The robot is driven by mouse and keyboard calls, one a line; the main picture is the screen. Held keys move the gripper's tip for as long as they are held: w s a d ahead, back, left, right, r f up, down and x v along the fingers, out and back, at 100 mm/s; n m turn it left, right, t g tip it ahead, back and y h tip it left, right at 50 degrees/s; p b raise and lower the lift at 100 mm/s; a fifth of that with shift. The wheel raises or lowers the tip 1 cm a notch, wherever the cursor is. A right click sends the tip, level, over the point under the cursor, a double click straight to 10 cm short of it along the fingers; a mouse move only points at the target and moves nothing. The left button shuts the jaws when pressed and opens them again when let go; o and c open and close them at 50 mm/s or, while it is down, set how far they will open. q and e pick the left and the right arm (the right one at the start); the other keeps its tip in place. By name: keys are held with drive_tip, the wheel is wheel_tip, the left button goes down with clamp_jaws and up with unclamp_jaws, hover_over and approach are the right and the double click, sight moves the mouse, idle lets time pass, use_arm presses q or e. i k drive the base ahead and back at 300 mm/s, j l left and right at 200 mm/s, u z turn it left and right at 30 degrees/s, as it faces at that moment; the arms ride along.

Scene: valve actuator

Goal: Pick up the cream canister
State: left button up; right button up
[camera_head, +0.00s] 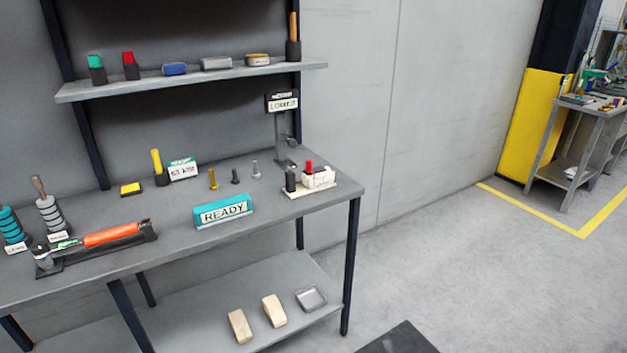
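I cannot tell for sure which thing is the cream canister. A cream-white, boxy body (320,179) with a red knob stands on a pale base at the right end of the workbench, beside a small black cylinder (290,180). A low, rounded tin (258,60) with a yellowish top and pale label lies on the upper shelf at its right. A grey rounded tin (216,63) and a blue one (175,69) lie to its left. Neither of my grippers is in view.
The grey workbench (290,215) holds a teal READY sign (222,211), an orange cylinder (111,234), ringed posts at left, small bolts and a LOWER sign (282,103). The lower shelf (190,320) bears two wooden blocks and a metal tray.

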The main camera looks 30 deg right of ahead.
sight(324, 178)
drive_tip(key=i+l, duration=0.2)
drive_tip(key=l, duration=0.2)
drive_tip(key=i+l, duration=0.15)
drive_tip(key=l, duration=0.2)
drive_tip(key=i+l, duration=0.2)
drive_tip(key=l, duration=0.2)
drive_tip(key=i+l, duration=0.2)
drive_tip(key=l, duration=0.2)
drive_tip(key=i+l, duration=0.2)
drive_tip(key=l, duration=0.2)
drive_tip(key=i+l, duration=0.15)
drive_tip(key=l, duration=0.2)
drive_tip(key=i+l, duration=0.2)
drive_tip(key=l, duration=0.2)
